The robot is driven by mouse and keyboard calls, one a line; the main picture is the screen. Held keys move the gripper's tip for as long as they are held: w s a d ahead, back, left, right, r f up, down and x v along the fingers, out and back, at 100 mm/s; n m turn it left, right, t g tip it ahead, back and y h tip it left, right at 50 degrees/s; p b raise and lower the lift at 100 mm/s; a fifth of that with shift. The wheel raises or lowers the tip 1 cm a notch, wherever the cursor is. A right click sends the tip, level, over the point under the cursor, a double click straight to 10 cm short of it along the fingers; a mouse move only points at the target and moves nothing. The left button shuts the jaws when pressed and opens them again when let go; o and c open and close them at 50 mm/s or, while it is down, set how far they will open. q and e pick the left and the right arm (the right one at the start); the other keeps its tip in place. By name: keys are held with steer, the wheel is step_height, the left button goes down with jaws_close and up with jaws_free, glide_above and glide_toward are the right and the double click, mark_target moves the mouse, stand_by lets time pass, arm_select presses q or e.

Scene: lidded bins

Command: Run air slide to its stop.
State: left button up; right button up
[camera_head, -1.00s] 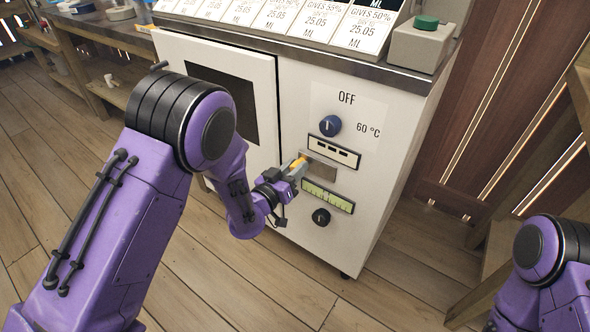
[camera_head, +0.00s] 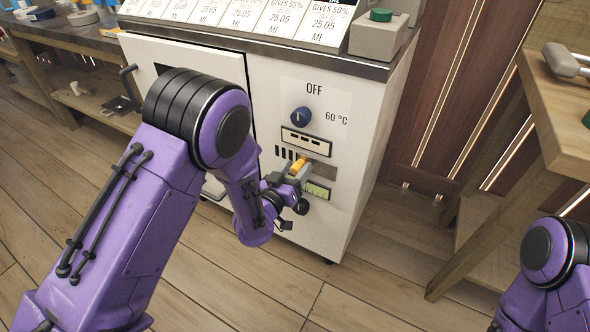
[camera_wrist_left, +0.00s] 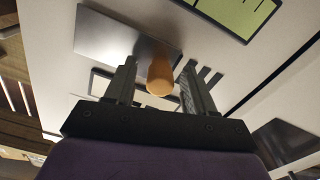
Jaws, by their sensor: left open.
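The air slide is a metal plate (camera_head: 321,169) with an orange-yellow knob (camera_head: 298,166) on the white cabinet front (camera_head: 345,140). Several dark vent slots (camera_head: 284,153) show uncovered left of the plate. My left gripper (camera_head: 294,172) is at the knob. In the left wrist view the open fingers (camera_wrist_left: 158,85) stand on either side of the knob (camera_wrist_left: 160,77), with gaps showing. The plate (camera_wrist_left: 125,40) and vent slots (camera_wrist_left: 207,82) also show there. My right gripper is out of view; only part of that arm shows at lower right.
Above the slide are a slotted label plate (camera_head: 306,142) and a blue dial (camera_head: 301,117) beside OFF. A green gauge (camera_head: 316,190) lies below. A wooden table (camera_head: 560,110) stands at right. The floor in front is clear.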

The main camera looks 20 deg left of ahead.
arm_select(q)
steer(key=s+a, duration=0.1)
steer(key=s, duration=0.9)
steer(key=shift+s+a, duration=0.2)
steer(key=shift+a, duration=0.2)
